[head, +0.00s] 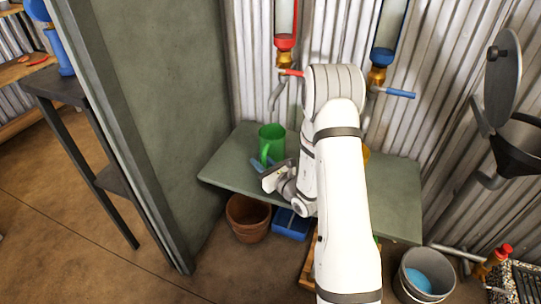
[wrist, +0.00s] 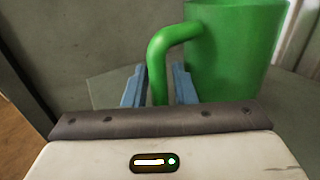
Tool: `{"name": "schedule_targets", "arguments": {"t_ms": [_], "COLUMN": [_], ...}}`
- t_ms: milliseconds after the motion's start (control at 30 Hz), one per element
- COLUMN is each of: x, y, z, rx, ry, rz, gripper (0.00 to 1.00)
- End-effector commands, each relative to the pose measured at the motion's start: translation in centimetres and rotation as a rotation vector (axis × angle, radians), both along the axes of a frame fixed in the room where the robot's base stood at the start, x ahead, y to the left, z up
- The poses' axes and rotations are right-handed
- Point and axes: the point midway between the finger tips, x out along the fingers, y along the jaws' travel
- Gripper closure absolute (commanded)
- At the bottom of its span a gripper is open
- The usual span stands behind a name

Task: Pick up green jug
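The green jug (head: 272,142) stands upright on a grey-green shelf (head: 225,170), below the red-collared tube. Its handle (head: 265,152) points toward the front left. In the wrist view the jug body (wrist: 232,50) fills the upper right and its curved handle (wrist: 158,58) comes down between the blue fingers. My gripper (head: 262,165) is at the handle. In the wrist view my gripper (wrist: 158,88) has its fingers apart, one on each side of the handle, with a gap visible. The lower end of the handle is hidden behind the gripper body.
A grey-green panel (head: 160,100) stands close on the left. A red tap (head: 290,73) hangs above the jug and a blue tap (head: 398,93) to the right. Below the shelf are a terracotta pot (head: 247,217) and a blue box (head: 291,223). My arm hides the shelf's middle.

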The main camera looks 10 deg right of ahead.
Motion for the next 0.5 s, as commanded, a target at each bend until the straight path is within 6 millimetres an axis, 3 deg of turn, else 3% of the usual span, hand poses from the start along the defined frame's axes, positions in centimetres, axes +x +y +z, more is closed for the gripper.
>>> {"name": "schedule_targets", "arguments": {"t_ms": [267,500], "x": [0.44,0.41], "y": [0.29,0.29], "z": [0.06,0.05], "rx": [0.001,0.001], "ry": [0.000,0.000], "rz": [0.001,0.001], "gripper": [0.76,0.94]}}
